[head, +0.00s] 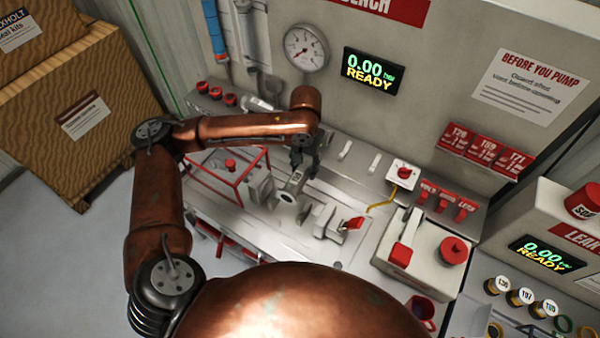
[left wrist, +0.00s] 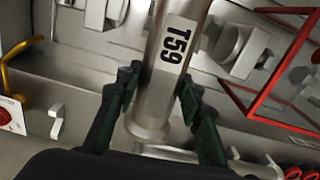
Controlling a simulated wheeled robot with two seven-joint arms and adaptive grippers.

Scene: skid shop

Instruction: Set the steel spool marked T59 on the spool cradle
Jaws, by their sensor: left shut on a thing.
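The steel spool marked T59 (left wrist: 163,62) is a grey metal tube with a white label and a flared end. My left gripper (left wrist: 158,92) is shut on it near that end, one dark finger on each side. In the head view the spool (head: 291,188) lies slantwise below my left gripper (head: 303,162), over the bench fixture, with its round open end towards the front. Grey fixture blocks stand on both sides of it, one left (head: 259,184) and one right (head: 328,218). I cannot tell whether the spool touches the cradle beneath. My right gripper is out of view.
A red wire guard frame (head: 228,168) stands open left of the fixture. A red-handled part (head: 354,224) and a yellow hose (head: 382,204) are to the right. A control box with a red knob (head: 454,250) stands further right. A gauge (head: 306,47) is on the back panel.

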